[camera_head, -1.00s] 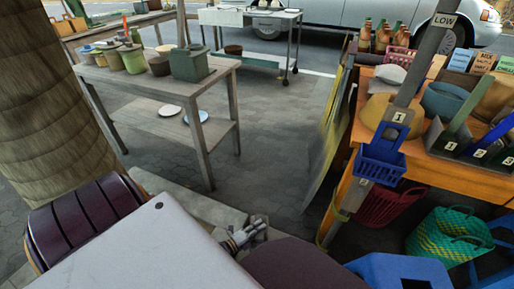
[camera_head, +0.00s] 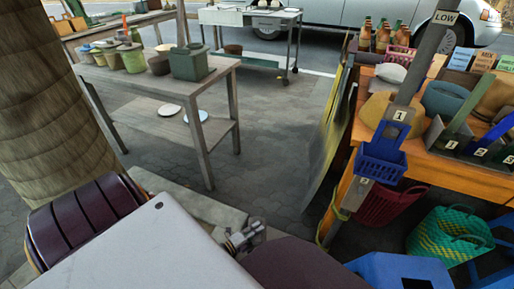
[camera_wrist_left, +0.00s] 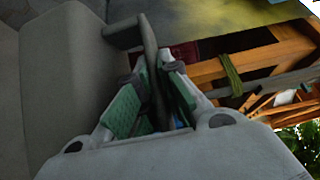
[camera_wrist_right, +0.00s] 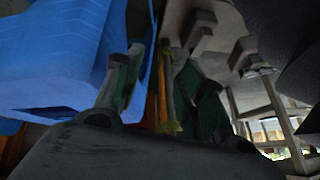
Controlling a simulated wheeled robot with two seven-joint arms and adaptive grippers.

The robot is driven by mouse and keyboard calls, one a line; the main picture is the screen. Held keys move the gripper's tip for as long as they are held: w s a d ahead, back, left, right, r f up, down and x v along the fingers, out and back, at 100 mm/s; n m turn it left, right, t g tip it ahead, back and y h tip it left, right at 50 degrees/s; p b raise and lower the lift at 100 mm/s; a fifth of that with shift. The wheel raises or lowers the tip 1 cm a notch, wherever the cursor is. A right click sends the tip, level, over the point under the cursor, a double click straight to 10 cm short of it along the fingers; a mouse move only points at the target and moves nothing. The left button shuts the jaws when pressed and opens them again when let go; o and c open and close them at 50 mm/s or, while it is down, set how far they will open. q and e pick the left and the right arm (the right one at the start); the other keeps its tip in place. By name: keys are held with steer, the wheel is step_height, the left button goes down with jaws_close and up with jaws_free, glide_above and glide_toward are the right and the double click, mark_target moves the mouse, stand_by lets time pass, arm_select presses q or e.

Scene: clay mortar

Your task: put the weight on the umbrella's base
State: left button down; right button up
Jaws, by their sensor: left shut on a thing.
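In the left wrist view a large smooth grey block (camera_wrist_left: 70,85), which looks like the weight, fills the left side. Its dark bar handle (camera_wrist_left: 153,70) passes between the green pads of my left gripper (camera_wrist_left: 157,85), which is shut on it. In the head view my left gripper (camera_head: 247,236) is at the right end of a pale grey slab (camera_head: 195,203); I cannot tell if this slab is the weight. A grey pole (camera_head: 430,50) with a LOW sign slants down at the right; its foot and the umbrella's base are not clearly visible. My right gripper (camera_wrist_right: 165,85) looks open and empty.
A wooden table (camera_head: 362,185) with pots and boxes stands at the right, a blue basket (camera_head: 380,165) in front. Below are a green woven basket (camera_head: 440,235) and a blue stool (camera_head: 400,270), also left in the right wrist view (camera_wrist_right: 60,50). Paving (camera_head: 270,150) is clear mid-picture.

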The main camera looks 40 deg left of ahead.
arm_select(q)
steer(key=shift+w+f+b, duration=0.2)
steer(key=shift+f+b, duration=0.65)
steer(key=shift+f, duration=0.05)
steer(key=shift+f+b, duration=1.45)
steer(key=shift+f, duration=0.25)
arm_select(e)
step_height(320, 180, down, 7)
steer(key=a+t+y, duration=0.1)
steer(key=shift+a+r+m, duration=0.15)
steer(key=shift+a+m, duration=0.05)
steer(key=shift+m, duration=0.1)
arm_select(q)
steer(key=shift+f, duration=0.2)
arm_select(e)
steer(key=shift+w, duration=0.1)
arm_select(q)
steer(key=shift+f+b, duration=1.7)
steer(key=shift+b, duration=0.05)
arm_select(e)
steer(key=shift+w+a+f, duration=0.1)
steer(key=shift+a+f, duration=0.1)
steer(key=shift+f, duration=0.6)
steer(key=shift+w+a+f, duration=0.1)
steer(key=shift+a+f, duration=0.05)
steer(key=shift+f, duration=0.6)
